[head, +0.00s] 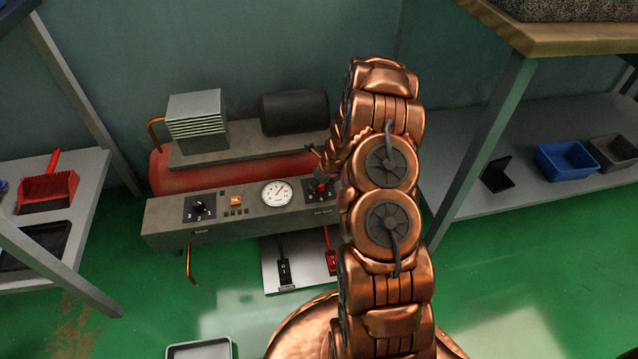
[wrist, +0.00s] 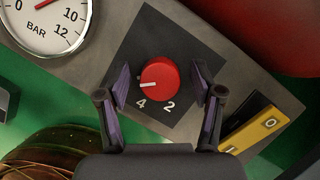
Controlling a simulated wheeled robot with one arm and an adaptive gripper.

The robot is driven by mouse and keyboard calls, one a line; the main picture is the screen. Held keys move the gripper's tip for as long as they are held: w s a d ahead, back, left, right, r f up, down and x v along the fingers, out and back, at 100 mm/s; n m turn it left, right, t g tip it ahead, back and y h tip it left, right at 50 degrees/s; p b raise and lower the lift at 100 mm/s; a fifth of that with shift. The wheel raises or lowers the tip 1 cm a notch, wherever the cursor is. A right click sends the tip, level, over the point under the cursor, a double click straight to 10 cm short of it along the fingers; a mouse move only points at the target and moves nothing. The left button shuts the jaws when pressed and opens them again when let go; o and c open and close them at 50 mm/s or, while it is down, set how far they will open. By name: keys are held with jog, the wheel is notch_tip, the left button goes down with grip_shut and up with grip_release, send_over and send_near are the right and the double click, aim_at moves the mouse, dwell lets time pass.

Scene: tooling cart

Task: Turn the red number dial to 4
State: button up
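The red number dial (wrist: 159,79) sits on a dark square plate (wrist: 150,42) in the wrist view. Its white mark points left, and the printed numbers 4 and 2 show below it. The mark is on the 4 side, but not straight at the 4. My gripper (wrist: 161,82) is open, with one finger left and one right of the dial; gaps show between the fingers and the dial. My gripper there is mostly hidden.
A pressure gauge (head: 276,194) is left of the red dial, and a black dial (head: 199,207) is farther left past an orange button (head: 235,202). Black (head: 284,270) and red (head: 331,262) switches are below the panel. A yellow-edged part (wrist: 254,127) is close to the right finger.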

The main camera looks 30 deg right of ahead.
jog(key=c, duration=1)
jog(key=shift+c, duration=0.2)
jog(key=p, duration=0.4)
jog(key=shift+r+n, duration=0.3)
jog(key=shift+n, duration=0.1)
jog(key=shift+s+a+p, duration=0.1)
jog(key=shift+p, duration=0.55)
jog(key=n+y+p, duration=0.1)
jog(key=n+p, duration=0.1)
jog(key=p, duration=0.3)
jog(key=shift+f+n+g+p, duration=0.1)
jog(key=shift+n+g+p, duration=0.2)
jog(key=shift+n+p, duration=0.1)
jog(key=n+y+p, duration=0.1)
jog(key=n+p, duration=0.2)
jog(key=shift+g+p, duration=0.4)
jog(key=shift+f+n+g+y+p, duration=0.2)
jog(key=shift+n+g+y+p, duration=0.3)
jog(key=shift+n, duration=1.1)
jog(key=shift+a, duration=0.1)
